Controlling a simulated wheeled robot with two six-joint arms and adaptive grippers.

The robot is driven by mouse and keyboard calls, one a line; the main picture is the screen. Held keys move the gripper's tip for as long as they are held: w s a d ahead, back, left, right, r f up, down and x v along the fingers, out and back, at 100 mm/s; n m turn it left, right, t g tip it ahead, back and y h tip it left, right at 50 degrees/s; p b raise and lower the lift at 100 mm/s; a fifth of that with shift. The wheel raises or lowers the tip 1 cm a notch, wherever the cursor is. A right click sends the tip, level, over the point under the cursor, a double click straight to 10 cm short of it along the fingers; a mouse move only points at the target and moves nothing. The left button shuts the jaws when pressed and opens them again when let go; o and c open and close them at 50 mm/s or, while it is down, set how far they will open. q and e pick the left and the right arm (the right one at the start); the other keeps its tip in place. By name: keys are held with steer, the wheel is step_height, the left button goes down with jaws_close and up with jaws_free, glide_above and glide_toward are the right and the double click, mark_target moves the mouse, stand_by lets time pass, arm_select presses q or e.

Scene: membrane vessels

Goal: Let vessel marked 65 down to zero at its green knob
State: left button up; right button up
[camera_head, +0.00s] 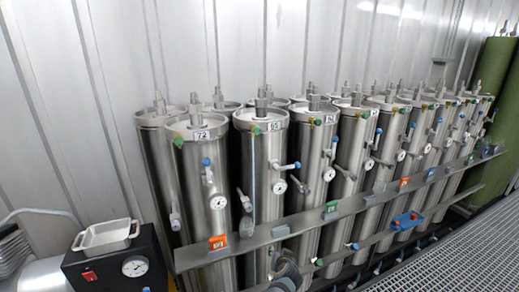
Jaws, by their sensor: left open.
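The vessel marked 65 (266,200) is a tall upright steel cylinder near the middle of the front row. Its number label (275,126) is near the top. Its small green knob (256,130) sits just left of the label. A round gauge (279,186) is on its front; the needle is too small to read. Blue-ended valve handles (297,165) stick out beside it. My left gripper (284,268) shows as a grey shape at the bottom, low in front of this vessel, well below the green knob and apart from it. It is open. My right gripper is not in view.
The vessel marked 72 (197,190) stands left of 65, with several similar vessels to the right. A steel rail (300,222) with coloured tags runs across their fronts. A black box (115,268) with a gauge and metal tray stands at lower left. Grating (455,262) lies at lower right.

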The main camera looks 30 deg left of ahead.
arm_select(q)
steer(key=w+a+r+n+t+y+p, duration=0.1)
steer(key=w+r+n+y, duration=0.15)
steer(key=r, duration=0.95)
steer(key=w+a+r+n+t+y, duration=0.1)
steer(key=w+r+n, duration=0.15)
steer(key=r, duration=0.95)
steer(key=n+y+p, duration=0.1)
steer(key=n+y, duration=0.4)
glide_toward(258, 131)
steer(key=shift+g, duration=0.4)
steer(key=p+x, duration=0.1)
steer(key=x, duration=0.2)
steer(key=p+x, duration=0.4)
steer(key=x, duration=0.1)
steer(key=shift+w+a+r, duration=0.2)
steer(key=shift+w+r, duration=0.1)
steer(key=shift+r, duration=0.05)
steer(key=shift+w+a+f, duration=0.1)
steer(key=shift+w+a, duration=0.05)
jaws_close()
